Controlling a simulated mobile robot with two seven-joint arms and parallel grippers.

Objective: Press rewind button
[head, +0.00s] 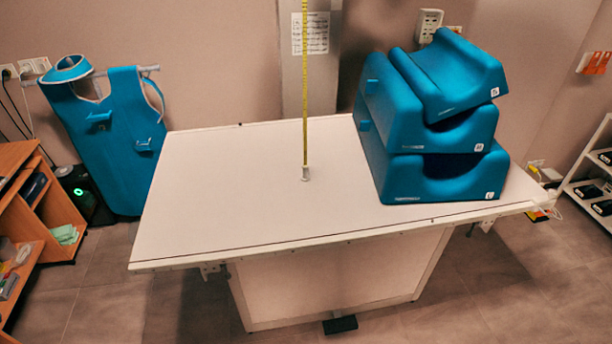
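A yellow measuring tape (305,80) hangs straight down from above the top edge of the head view. Its lower end is a small white piece (305,173) at the surface of the white table (220,200); I cannot tell whether it touches. No rewind button can be made out, and the upper part of the tape is out of view. Neither of my grippers is in the head view.
Blue foam cushions (440,180) are stacked on the table's right side. A blue apron (115,140) hangs on the left wall. Wooden shelves (50,215) stand at left, a white rack (580,180) at right. The table's left half is clear.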

